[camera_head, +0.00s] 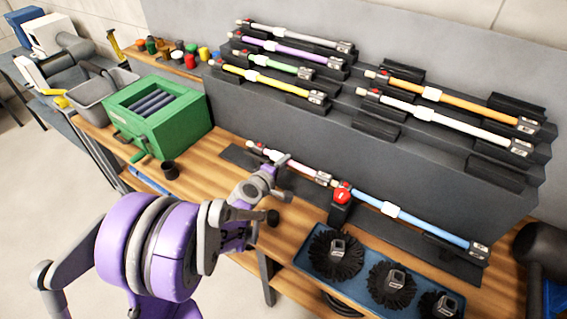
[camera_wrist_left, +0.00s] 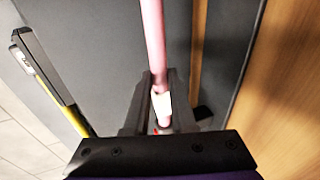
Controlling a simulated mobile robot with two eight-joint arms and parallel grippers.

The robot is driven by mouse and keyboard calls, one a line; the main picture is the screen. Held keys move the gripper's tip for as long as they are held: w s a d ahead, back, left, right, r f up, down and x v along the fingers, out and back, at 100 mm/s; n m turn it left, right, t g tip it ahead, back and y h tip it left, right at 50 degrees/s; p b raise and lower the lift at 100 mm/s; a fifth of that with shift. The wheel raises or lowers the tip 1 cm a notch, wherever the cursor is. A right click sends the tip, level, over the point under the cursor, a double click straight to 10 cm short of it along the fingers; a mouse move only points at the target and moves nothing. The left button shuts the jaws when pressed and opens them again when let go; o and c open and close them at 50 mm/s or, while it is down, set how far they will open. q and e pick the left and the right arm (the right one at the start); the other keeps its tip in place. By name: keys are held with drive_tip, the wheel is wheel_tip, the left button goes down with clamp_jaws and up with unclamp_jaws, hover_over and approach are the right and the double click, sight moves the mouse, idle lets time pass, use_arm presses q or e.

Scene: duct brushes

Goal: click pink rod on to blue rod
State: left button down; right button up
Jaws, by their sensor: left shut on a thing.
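The pink rod (camera_head: 303,170) lies in line with the blue rod (camera_head: 430,226), low in front of the dark stepped rack. My left gripper (camera_head: 278,166) is shut on the pink rod near its left part. In the left wrist view my fingers (camera_wrist_left: 156,100) stand on both sides of the pink rod (camera_wrist_left: 153,38) at a white collar. The blue rod has a white collar and a grey right end. A red knob (camera_head: 342,193) on a dark block stands where the two rods come near each other; I cannot tell whether they touch. My right gripper is out of view.
Yellow (camera_head: 265,80), orange (camera_head: 455,105) and several other rods rest on the rack above. A blue tray (camera_head: 300,262) with black round brushes stands in front of the blue rod.

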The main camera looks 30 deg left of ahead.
use_arm(q)
drive_tip(key=shift+s+d, duration=0.1)
drive_tip(key=shift+d, duration=1)
drive_tip(key=c, duration=0.7)
unclamp_jaws()
drive_tip(key=shift+o, duration=0.2)
drive_tip(key=v, duration=1.1)
drive_tip(key=shift+d, duration=0.1)
drive_tip(key=s+d+m+g+h+p, duration=0.1)
drive_tip(key=s+d+m+g+h, duration=0.15)
drive_tip(key=d+m, duration=0.4)
drive_tip(key=s+d+m+g+y+p, duration=0.1)
drive_tip(key=s+d+m+g, duration=0.1)
drive_tip(key=s+m, duration=0.3)
drive_tip(key=s+d+m+g+y+p, duration=0.1)
drive_tip(key=s+m+g, duration=0.3)
drive_tip(key=s, duration=0.6)
drive_tip(key=shift+s+d+f+m, duration=0.3)
drive_tip(key=shift+d+f+m, duration=0.2)
drive_tip(key=shift+m, duration=0.65)
